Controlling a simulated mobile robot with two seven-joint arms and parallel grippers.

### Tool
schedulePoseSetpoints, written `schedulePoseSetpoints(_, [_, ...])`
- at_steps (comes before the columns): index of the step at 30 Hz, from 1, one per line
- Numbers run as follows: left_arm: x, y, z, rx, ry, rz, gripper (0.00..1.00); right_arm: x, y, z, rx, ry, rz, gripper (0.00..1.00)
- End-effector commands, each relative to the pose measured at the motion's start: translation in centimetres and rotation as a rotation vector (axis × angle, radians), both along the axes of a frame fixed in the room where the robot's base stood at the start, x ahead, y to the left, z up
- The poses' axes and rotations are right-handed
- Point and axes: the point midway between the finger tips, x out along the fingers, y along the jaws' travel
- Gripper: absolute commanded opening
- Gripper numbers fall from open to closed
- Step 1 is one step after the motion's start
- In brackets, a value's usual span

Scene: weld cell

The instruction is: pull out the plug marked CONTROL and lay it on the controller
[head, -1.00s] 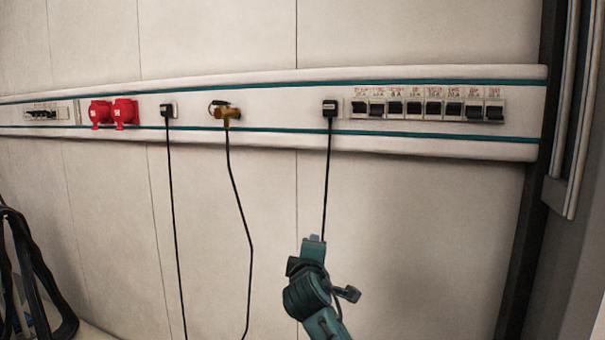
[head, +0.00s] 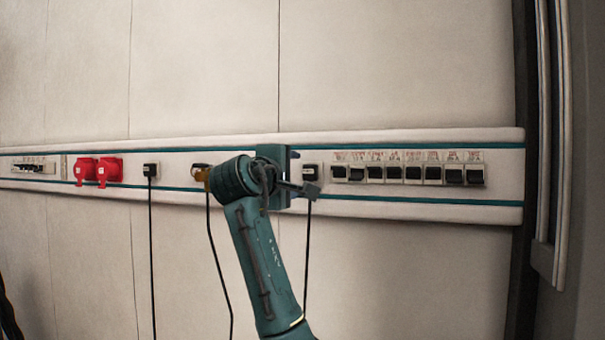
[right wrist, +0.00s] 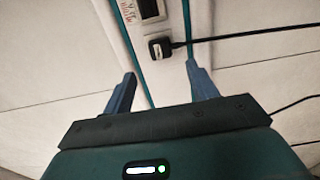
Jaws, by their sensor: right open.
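A black plug (head: 311,171) sits in the wall rail, just left of the row of breakers, with a black cable hanging down. It also shows in the right wrist view (right wrist: 160,47), with a pale label too small to read. My right gripper (head: 280,172) is raised at the rail, just left of this plug in the head view. In the right wrist view the gripper (right wrist: 160,69) is open and empty, with the plug ahead between its fingers. I see no controller; my left gripper is out of view.
The white rail (head: 430,203) with teal stripes runs along the wall. A row of black breakers (head: 413,174) is right of the near plug. Red sockets (head: 97,170) are at the left. A dark post (head: 524,100) stands at the right. The wall above is clear.

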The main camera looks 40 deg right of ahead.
Motion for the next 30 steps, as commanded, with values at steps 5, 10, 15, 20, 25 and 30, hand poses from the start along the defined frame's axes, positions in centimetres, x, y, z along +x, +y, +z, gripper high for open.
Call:
schedulePoseSetpoints(5, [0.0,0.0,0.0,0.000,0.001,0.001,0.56,0.0,0.0,0.0,0.000,-0.001,0.001,0.58])
schedulePoseSetpoints(10, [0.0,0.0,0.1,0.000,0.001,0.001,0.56,0.3,-0.5,0.0,0.000,0.000,0.000,0.58])
schedulePoseSetpoints(15, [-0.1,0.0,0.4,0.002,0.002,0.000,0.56,1.2,-2.2,0.0,0.000,0.001,0.000,0.58])
schedulePoseSetpoints(20, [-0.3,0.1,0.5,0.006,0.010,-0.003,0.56,2.3,-4.3,0.1,0.001,0.000,0.001,0.58])
schedulePoseSetpoints(25, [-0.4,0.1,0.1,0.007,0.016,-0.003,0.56,3.3,-6.3,0.0,0.000,-0.001,0.001,0.58])
schedulePoseSetpoints(30, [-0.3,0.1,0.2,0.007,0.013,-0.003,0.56,3.9,-7.5,0.0,0.000,-0.001,0.002,0.58])
